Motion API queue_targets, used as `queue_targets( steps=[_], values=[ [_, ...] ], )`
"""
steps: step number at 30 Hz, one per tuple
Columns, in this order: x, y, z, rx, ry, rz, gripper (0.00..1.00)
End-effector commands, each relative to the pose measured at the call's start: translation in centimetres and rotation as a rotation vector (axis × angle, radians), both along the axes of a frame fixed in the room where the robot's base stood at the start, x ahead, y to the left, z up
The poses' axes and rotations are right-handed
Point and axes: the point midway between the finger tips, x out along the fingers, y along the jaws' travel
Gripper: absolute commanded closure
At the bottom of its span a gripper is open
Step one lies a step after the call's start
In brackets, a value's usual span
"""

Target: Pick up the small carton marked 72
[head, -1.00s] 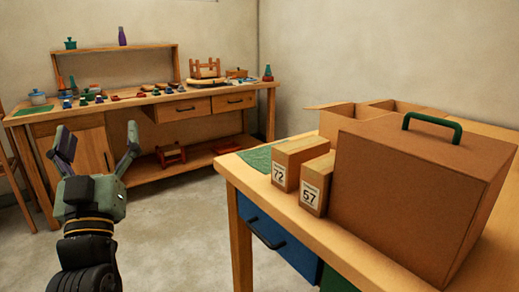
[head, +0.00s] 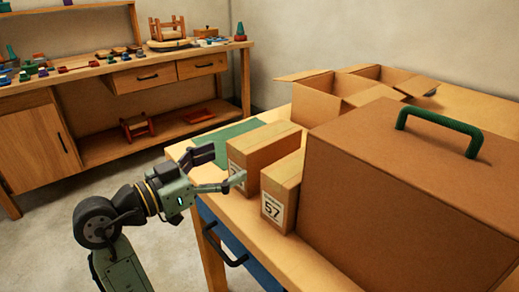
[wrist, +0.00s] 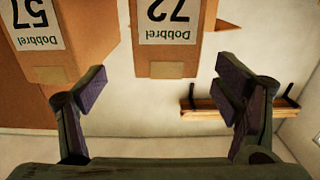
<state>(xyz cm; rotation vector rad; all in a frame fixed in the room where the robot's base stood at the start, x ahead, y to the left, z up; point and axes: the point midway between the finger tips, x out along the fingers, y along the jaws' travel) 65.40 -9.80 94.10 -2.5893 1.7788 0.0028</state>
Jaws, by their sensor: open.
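The small carton marked 72 (head: 262,154) stands on the near table, left of the carton marked 57 (head: 282,192). In the head view its label is mostly hidden behind a finger of my gripper (head: 216,170). In the wrist view the carton marked 72 (wrist: 174,35) appears upside down, ahead of and between the open fingers of my gripper (wrist: 160,98). The carton marked 57 (wrist: 62,40) shows to its left there, near the left finger. My gripper is open and empty, in front of the carton at the table's left edge. I cannot tell if a finger touches it.
A large brown box with a green handle (head: 410,185) stands right of the small cartons. An open box (head: 340,90) is behind them. A green mat (head: 222,140) lies at the table's left. A workbench (head: 110,80) with small items stands at the back.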

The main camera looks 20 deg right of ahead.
Motion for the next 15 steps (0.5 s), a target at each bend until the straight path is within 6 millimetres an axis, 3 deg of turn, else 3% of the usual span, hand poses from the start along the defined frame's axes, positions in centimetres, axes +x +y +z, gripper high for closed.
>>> queue_targets(
  steps=[6,15],
  values=[
    [1.2,-3.3,0.2,-0.001,0.002,-0.006,0.17],
    [2.2,-5.3,0.1,0.0,0.001,-0.002,0.17]
  ],
)
